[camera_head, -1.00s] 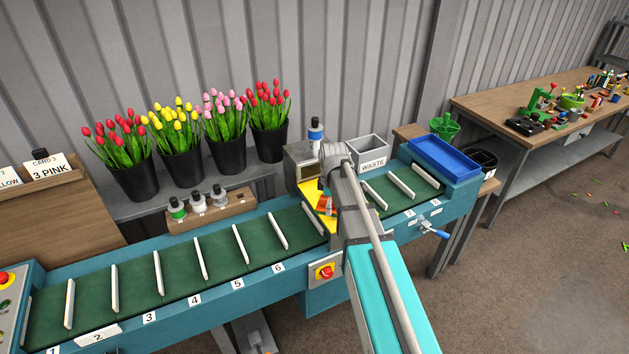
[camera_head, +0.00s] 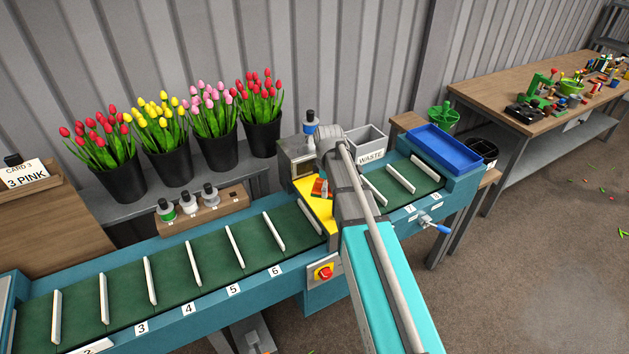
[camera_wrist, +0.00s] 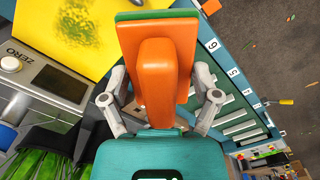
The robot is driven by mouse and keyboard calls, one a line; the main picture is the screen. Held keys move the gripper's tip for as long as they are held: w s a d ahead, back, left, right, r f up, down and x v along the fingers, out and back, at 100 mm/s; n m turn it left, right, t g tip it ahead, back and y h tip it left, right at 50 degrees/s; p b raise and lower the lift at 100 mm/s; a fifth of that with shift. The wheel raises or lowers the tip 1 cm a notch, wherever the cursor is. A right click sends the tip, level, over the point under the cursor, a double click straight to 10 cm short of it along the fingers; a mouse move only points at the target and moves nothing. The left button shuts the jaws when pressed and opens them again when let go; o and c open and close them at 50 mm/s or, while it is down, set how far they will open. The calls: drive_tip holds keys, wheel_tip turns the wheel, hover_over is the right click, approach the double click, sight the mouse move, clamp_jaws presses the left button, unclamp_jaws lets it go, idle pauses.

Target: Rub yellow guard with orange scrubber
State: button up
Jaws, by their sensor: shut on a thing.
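The orange scrubber (camera_wrist: 158,62) has an orange handle and plate with a green pad edge. My gripper (camera_wrist: 160,92) is shut on its handle, one finger at each side. The scrubber also shows in the head view (camera_head: 320,188), just left of my arm and over the yellow guard (camera_head: 319,213). The guard is a flat yellow panel on the conveyor, partly hidden by my arm. In the wrist view the guard (camera_wrist: 35,22) fills the upper left, with a yellow-green speckled smear (camera_wrist: 78,25) on it. I cannot tell whether the pad touches the guard.
A grey scale (camera_wrist: 50,85) marked ZERO stands beside the guard. The slatted green conveyor (camera_head: 205,265) runs left. A grey waste bin (camera_head: 368,147) and blue tray (camera_head: 446,150) stand right. Flower buckets (camera_head: 172,166) line the back.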

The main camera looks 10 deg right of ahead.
drive_tip(key=shift+w+a, duration=0.1)
drive_tip(key=shift+a, duration=0.1)
drive_tip(key=shift+w+f+b, duration=0.4)
drive_tip(key=shift+b, duration=0.05)
drive_tip(key=w+f+b, duration=0.6)
drive_tip(key=w, duration=0.3)
drive_tip(key=shift+f+m, duration=0.25)
drive_tip(key=shift+m, duration=0.05)
